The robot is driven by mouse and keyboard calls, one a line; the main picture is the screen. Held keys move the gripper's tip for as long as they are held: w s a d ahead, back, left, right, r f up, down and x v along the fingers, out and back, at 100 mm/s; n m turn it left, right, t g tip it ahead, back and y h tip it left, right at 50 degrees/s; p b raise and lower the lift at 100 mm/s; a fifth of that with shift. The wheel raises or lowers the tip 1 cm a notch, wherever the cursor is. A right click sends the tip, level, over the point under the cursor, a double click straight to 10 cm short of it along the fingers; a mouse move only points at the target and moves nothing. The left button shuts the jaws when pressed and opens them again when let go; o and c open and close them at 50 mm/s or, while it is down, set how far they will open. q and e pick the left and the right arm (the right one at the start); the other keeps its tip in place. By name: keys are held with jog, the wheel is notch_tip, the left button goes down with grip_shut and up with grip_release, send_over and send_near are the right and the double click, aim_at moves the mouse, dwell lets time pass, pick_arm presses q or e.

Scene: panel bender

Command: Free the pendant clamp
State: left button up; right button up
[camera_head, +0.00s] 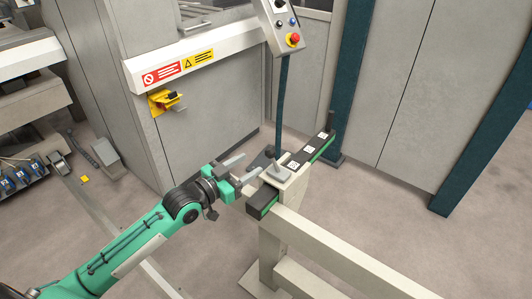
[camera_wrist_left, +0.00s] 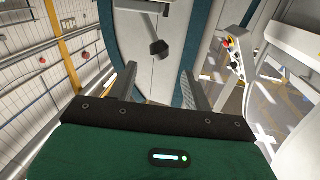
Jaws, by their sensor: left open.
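The pendant (camera_head: 283,25) is a grey control box with a red knob on yellow at the top of the head view, above a thin dark pole (camera_head: 281,110). It also shows at the right of the left wrist view (camera_wrist_left: 233,55). A dark knob on a light stem (camera_wrist_left: 158,46) shows ahead of the fingers there; I cannot tell for certain whether it is the clamp. My left gripper (camera_head: 244,168) is open and empty, left of a pale post's head (camera_head: 287,178); its fingers also frame the wrist view (camera_wrist_left: 158,80). My right gripper is not in view.
A green rail (camera_head: 323,147) with black, white-marked blocks runs back from the post. Pale beams (camera_head: 330,245) cross the lower right. A grey machine cabinet (camera_head: 205,120) with a yellow latch (camera_head: 164,101) stands behind. Bare floor (camera_head: 400,235) lies at right.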

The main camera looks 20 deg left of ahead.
aim_at(266, 155)
pick_arm(q)
jog(key=x, duration=0.9)
grip_shut()
